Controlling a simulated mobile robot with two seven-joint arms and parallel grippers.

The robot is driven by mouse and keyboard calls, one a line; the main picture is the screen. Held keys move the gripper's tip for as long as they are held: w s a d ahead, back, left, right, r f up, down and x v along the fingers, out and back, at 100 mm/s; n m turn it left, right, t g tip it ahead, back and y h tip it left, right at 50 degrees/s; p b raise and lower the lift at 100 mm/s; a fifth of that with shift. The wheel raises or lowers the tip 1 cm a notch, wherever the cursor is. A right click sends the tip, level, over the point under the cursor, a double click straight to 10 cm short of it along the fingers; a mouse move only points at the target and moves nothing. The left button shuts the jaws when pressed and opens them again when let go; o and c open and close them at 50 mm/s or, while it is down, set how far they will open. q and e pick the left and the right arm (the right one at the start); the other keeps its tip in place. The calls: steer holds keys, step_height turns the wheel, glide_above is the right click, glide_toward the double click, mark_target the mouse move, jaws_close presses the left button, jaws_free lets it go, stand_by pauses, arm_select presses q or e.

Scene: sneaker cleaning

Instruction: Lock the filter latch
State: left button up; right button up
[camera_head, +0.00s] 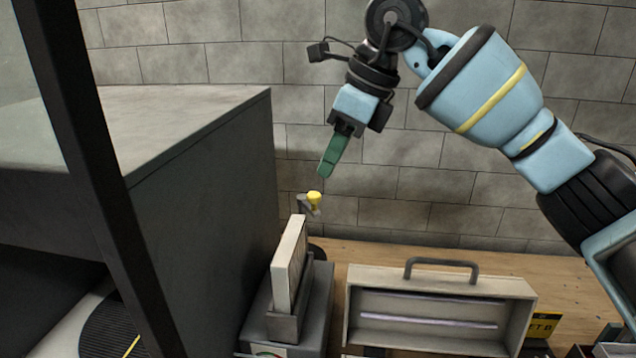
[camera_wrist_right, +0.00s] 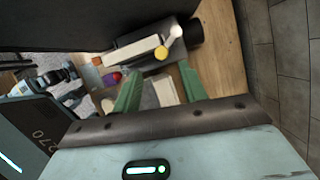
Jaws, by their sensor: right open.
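The filter (camera_head: 289,265) is a pale upright panel standing in a dark grey housing (camera_head: 318,300). The latch is a small grey lever with a yellow knob (camera_head: 314,199) at the far upper end of the filter; whether it is locked cannot be told. In the right wrist view the filter (camera_wrist_right: 130,52) and the yellow knob (camera_wrist_right: 161,53) lie beyond the fingertips. My right gripper (camera_head: 325,172) has green fingers pointing down, just above and apart from the knob. It is open and empty; its spread fingers show in the wrist view (camera_wrist_right: 160,80). My left gripper is not seen.
A large dark cabinet (camera_head: 210,190) stands close on the left of the filter housing. An open beige case with a dark handle (camera_head: 440,266) sits on the wooden bench (camera_head: 560,270) to the right. A grey block wall (camera_head: 440,190) is behind.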

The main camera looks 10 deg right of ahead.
mark_target(310, 195)
steer(key=x, duration=0.6)
steer(key=shift+w, duration=0.1)
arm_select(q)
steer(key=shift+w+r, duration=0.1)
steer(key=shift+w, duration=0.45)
arm_select(e)
steer(key=shift+w+a+f, duration=0.1)
steer(key=shift+f, duration=0.2)
steer(key=shift+c, duration=0.2)
